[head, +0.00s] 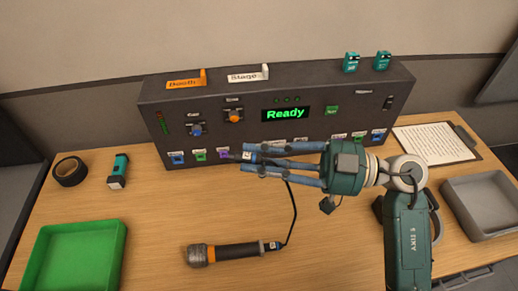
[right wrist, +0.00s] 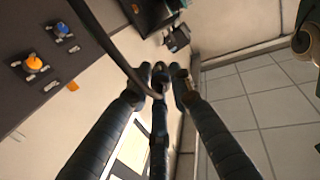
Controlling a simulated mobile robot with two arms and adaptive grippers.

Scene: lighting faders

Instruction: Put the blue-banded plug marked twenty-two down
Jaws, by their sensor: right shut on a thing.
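My right gripper (head: 250,158) reaches in from the right, in front of the lower part of the dark console (head: 300,98). Its fingers are shut on the blue-banded plug (head: 249,157), which has a small white label; the number is too small to read surely. The plug's dark tip points left, close to the purple socket (head: 223,154); I cannot tell whether they touch. A black cable (head: 294,215) runs from behind the fingers down to the microphone (head: 225,253) lying on the table. In the right wrist view the closed fingertips (right wrist: 160,78) meet around a dark part. My left gripper is not in view.
A grey tray (head: 451,190) and a clipboard (head: 432,143) are at right.

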